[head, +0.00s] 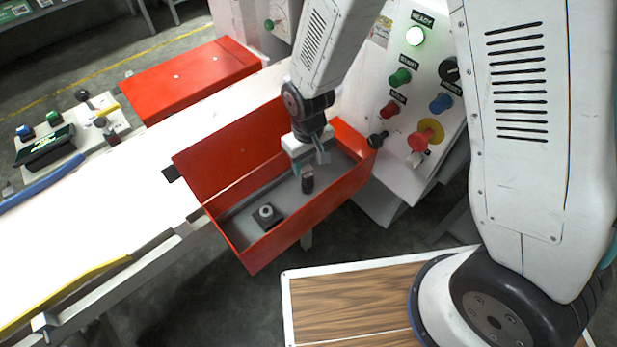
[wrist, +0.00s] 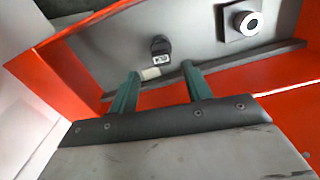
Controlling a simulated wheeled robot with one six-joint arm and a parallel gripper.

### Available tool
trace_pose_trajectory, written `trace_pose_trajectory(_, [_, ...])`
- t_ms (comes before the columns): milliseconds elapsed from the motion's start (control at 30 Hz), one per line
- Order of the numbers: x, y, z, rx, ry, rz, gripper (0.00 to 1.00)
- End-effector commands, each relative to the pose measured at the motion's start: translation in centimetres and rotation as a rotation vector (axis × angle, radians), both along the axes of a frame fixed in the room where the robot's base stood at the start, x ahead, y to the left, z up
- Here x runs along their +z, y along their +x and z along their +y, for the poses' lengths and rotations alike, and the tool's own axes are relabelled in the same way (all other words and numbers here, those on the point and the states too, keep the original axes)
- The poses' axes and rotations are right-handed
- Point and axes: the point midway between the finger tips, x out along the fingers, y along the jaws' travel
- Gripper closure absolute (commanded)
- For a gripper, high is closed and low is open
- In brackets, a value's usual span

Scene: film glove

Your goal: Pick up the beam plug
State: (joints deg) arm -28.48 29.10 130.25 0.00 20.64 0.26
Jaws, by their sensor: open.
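A small dark cylinder, which looks like the beam plug (head: 307,184), stands in the open red box (head: 262,251). In the wrist view the dark plug (wrist: 160,47) has a small pale label and lies just beyond my fingertips. My gripper (head: 309,160) is open and empty, pointing down into the box close to the plug. In the wrist view both green fingers of my gripper (wrist: 160,70) are apart, with a small pale patch on the box floor between them. I cannot tell the exact height gap to the plug.
A square dark block with a round pale top (head: 266,212) sits in the box left of the plug. A control panel (head: 425,90) with coloured buttons is at the right. A white bench (head: 90,245) extends left.

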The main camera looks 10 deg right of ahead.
Motion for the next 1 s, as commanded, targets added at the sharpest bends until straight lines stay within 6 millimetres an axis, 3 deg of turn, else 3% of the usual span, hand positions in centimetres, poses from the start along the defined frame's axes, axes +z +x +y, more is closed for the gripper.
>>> trace_pose_trajectory(300, [-4.4,-0.2,0.0,0.0,-0.001,0.002,0.51])
trace_pose_trajectory(633, [-5.2,-0.1,-0.2,-0.003,0.0,0.0,0.51])
trace_pose_trajectory(667, [-5.2,-0.1,-0.2,-0.003,0.0,0.0,0.54])
trace_pose_trajectory(800, [-5.2,-0.1,-0.2,-0.003,0.0,0.0,0.93])
trace_pose_trajectory(833, [-5.2,-0.1,-0.2,-0.003,0.0,0.0,0.99])
trace_pose_trajectory(1000, [-5.1,-0.1,-0.2,-0.003,0.0,0.0,0.99])
